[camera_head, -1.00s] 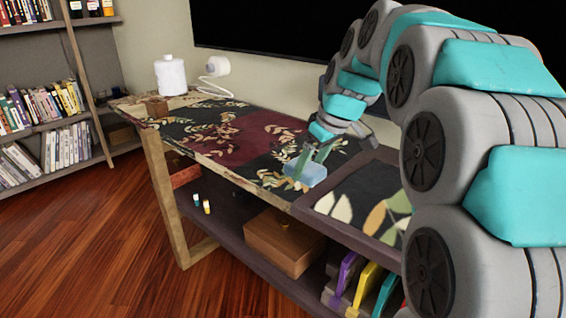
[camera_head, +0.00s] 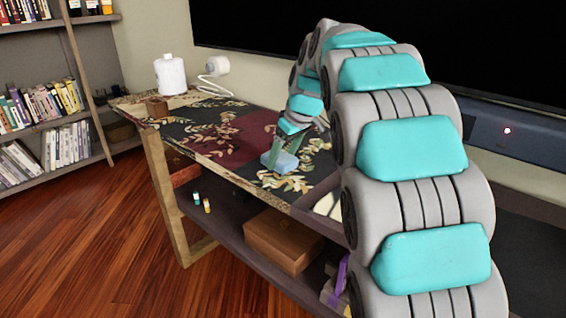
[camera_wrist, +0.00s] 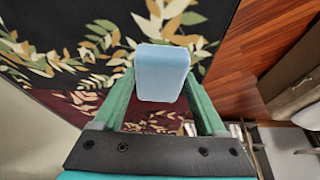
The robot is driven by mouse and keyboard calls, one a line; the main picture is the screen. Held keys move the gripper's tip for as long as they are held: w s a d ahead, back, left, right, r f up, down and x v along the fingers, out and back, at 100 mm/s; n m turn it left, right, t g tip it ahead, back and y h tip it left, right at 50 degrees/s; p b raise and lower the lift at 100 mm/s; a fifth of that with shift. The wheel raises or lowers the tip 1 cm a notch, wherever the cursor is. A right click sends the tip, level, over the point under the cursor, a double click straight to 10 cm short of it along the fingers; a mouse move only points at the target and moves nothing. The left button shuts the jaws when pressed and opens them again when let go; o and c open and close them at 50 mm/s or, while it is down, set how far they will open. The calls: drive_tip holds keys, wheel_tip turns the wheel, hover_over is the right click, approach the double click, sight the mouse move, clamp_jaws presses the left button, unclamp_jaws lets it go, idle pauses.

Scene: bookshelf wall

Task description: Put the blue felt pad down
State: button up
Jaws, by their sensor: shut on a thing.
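The blue felt pad (camera_head: 283,163) is a small light-blue block held between the green fingers of my gripper (camera_head: 280,153). In the wrist view the pad (camera_wrist: 161,73) sits at the tips of both fingers, and my gripper (camera_wrist: 160,84) is shut on it. In the head view the pad is over the front part of the patterned tabletop (camera_head: 206,148). I cannot tell whether it touches the surface.
A white jar (camera_head: 171,74) and a small wooden block (camera_head: 157,107) stand at the table's far left end, with a white lamp (camera_head: 217,68) behind. A wooden box (camera_head: 283,240) is on the shelf below. The tabletop left of the pad is clear.

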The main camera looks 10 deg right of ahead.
sight(287, 160)
drive_tip(key=shift+f, duration=1.1)
drive_tip(key=shift+f, duration=0.15)
drive_tip(key=o, duration=1.2)
drive_tip(key=shift+o, duration=0.2)
drive_tip(key=v, duration=0.7)
drive_tip(key=shift+s+d+r+b, duration=0.25)
drive_tip(key=shift+s+r+b, duration=0.05)
drive_tip(key=shift+b, duration=0.1)
